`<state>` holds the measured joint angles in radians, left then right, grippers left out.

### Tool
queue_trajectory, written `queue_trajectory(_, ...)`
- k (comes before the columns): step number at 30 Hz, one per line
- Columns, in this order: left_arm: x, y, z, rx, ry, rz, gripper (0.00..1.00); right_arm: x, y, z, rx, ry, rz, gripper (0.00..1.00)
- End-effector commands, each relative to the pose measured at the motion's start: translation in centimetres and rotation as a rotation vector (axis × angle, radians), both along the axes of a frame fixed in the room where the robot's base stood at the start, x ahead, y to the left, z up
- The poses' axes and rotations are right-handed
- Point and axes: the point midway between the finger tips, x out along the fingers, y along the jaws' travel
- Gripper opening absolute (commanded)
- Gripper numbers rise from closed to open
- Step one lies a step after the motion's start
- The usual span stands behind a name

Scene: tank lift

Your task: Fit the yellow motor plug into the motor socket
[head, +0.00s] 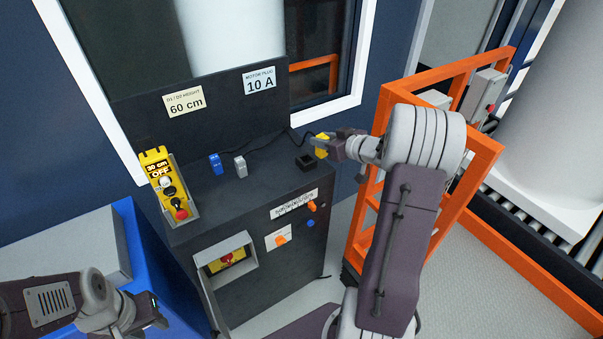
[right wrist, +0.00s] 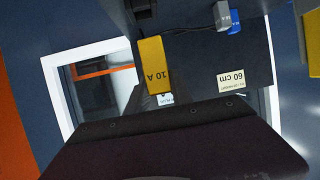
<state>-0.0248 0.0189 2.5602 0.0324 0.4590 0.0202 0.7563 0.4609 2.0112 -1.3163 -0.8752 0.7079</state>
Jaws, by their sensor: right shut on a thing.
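The yellow motor plug (head: 321,145) is held in my right gripper (head: 330,144) above the back right of the dark console. In the right wrist view the yellow plug (right wrist: 154,65) shows a "10 A" label. The motor socket, a black square block (head: 305,162), stands on the console top, just below and left of the plug in the head view. The plug looks apart from the socket. My left gripper (head: 152,312) is at the lower left, away from the console top; its finger opening is not clear.
A blue plug (head: 215,164) and a grey plug (head: 240,166) stand on the console top (head: 262,183) with black cables behind. A yellow control pendant (head: 160,180) sits at its left edge. Signs read "60 cm" (head: 186,101) and "10 A" (head: 260,81). An orange frame (head: 480,160) stands right.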

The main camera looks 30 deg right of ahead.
Motion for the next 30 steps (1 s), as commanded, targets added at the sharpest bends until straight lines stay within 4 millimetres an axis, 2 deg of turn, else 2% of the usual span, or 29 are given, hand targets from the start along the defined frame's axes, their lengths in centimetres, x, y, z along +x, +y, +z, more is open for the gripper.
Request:
queue_trajectory(1,0.0,0.0,-0.5,0.000,0.000,0.000,0.36,-0.7,-1.6,0.0,-0.004,-0.004,-0.034,0.00)
queue_trajectory(4,0.0,0.0,-0.7,0.000,0.000,0.000,0.36,-1.7,-3.7,0.4,-0.002,-0.001,-0.080,0.00)
queue_trajectory(7,0.0,0.0,-0.8,0.000,0.000,0.000,0.36,-2.1,-4.5,0.4,0.000,-0.001,-0.098,0.00)
queue_trajectory(11,0.0,0.0,-0.9,0.000,-0.001,0.000,0.36,-1.7,-4.4,0.1,0.001,-0.001,-0.099,0.00)
queue_trajectory(14,0.0,0.0,-1.6,0.000,-0.001,0.000,0.36,0.1,-3.3,-1.4,0.001,0.000,-0.094,0.00)
queue_trajectory(18,0.0,0.0,-2.6,0.000,0.000,0.000,0.36,3.8,-1.7,-3.9,0.001,0.000,-0.093,0.00)
queue_trajectory(22,0.0,0.0,-3.2,0.000,0.000,0.000,0.36,6.7,-0.3,-5.6,0.000,-0.001,-0.094,0.00)
queue_trajectory(25,0.0,0.0,-3.3,0.000,0.000,0.000,0.36,8.1,0.2,-6.4,0.000,-0.001,-0.097,0.00)
queue_trajectory(30,0.0,0.0,-3.3,0.000,0.000,0.000,0.36,8.7,0.4,-6.6,0.000,-0.002,-0.099,0.00)
